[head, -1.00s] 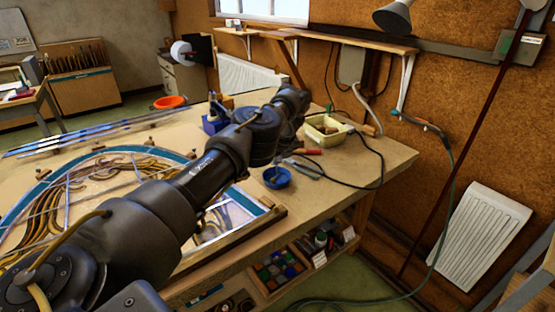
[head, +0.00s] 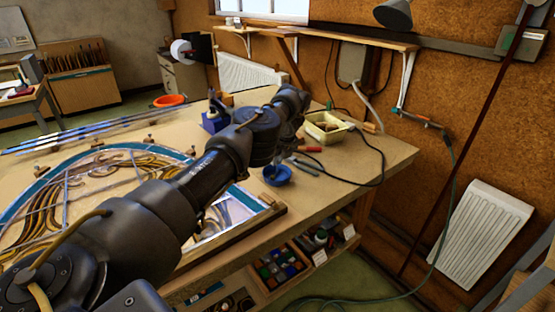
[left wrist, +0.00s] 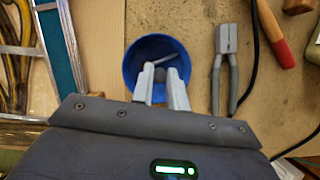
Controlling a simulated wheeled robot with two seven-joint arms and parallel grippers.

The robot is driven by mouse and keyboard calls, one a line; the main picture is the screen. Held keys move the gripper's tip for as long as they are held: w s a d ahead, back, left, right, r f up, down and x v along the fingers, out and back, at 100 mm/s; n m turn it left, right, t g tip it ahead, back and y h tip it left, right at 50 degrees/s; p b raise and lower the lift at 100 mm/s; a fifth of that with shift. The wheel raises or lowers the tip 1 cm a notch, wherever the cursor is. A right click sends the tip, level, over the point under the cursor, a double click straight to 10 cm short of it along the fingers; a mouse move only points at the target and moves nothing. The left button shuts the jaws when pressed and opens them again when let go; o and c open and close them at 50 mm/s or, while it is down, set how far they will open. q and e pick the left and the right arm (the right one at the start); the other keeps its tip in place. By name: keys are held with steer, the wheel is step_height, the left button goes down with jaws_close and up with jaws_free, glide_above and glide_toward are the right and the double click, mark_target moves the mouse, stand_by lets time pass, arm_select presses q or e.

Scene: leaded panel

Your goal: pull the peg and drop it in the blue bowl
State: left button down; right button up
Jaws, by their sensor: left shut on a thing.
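The blue bowl (head: 278,176) stands on the bench near its front edge, and it also shows in the left wrist view (left wrist: 140,53). My left gripper (left wrist: 160,74) points down over the bowl, its fingertips in front of the bowl's inside. It is shut on a thin pale grey peg (left wrist: 164,60), which shows crosswise at the fingertips. In the head view my left arm hides most of the gripper; a small part shows at the bowl's left side. The exact height above the bowl is hard to tell. My right gripper is not in view.
Grey pliers (left wrist: 225,68) lie just right of the bowl, with a red-handled tool (left wrist: 273,35) beyond. The leaded panel (head: 60,200) lies left of the bowl. A pale yellow tub (head: 328,128) stands behind. A dark cable (head: 370,180) loops on the right.

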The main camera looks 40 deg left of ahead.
arm_select(q)
steer(key=shift+f+b, duration=1)
steer(key=shift+f, duration=0.05)
stand_by(0.4)
steer(key=c, duration=1.3)
jaws_free()
steer(key=shift+s+d+r+p, duration=0.1)
steer(key=shift+d+r+p, duration=0.1)
steer(key=shift+r+p, duration=0.25)
steer(key=p+v, duration=0.1)
steer(key=v, duration=0.3)
steer(key=shift+r, duration=0.2)
steer(key=p, duration=0.5)
glide_toward(278, 162)
